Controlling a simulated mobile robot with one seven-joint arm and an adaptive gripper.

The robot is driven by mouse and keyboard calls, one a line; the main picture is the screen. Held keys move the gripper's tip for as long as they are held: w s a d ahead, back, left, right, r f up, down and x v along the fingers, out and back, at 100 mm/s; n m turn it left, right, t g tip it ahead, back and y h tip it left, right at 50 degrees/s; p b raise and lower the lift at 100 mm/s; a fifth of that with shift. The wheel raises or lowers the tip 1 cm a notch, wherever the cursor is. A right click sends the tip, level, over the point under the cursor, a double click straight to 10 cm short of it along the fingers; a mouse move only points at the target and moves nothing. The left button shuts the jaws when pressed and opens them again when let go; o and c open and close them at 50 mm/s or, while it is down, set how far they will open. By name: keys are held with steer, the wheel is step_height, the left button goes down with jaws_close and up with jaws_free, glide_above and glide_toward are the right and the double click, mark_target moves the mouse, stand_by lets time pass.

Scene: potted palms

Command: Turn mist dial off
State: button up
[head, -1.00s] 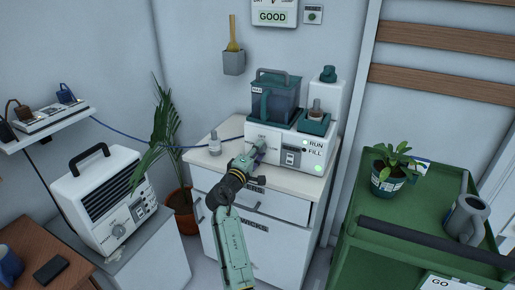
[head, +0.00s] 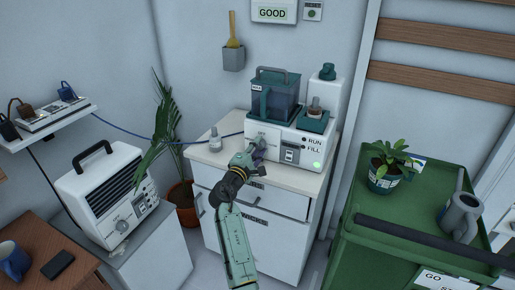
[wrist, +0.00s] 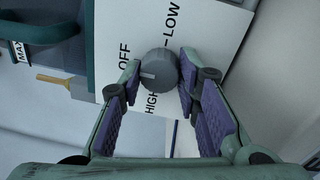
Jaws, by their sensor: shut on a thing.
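The mist dial (wrist: 160,68) is a round grey knob on the white panel of the humidifier (head: 262,133), with OFF, HIGH and LOW printed around it. Its pale pointer mark faces left in the wrist view, towards the OFF label (wrist: 124,63). My gripper (wrist: 159,77) is shut on the dial, one finger on each side. In the head view my gripper (head: 257,152) is at the front of the humidifier, and the dial is hidden behind it. The RUN light (head: 305,139) is dark, and a lower green light (head: 317,165) is lit.
The humidifier stands on a white cabinet (head: 223,155), with a small bottle (head: 215,140) to the left. A green cart (head: 420,210) with a potted plant (head: 386,165) and a watering can (head: 460,215) is at right. A heater-like box (head: 105,195) is at left.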

steer(key=shift+a, duration=0.1)
steer(key=o, duration=1.2)
steer(key=v, duration=1.2)
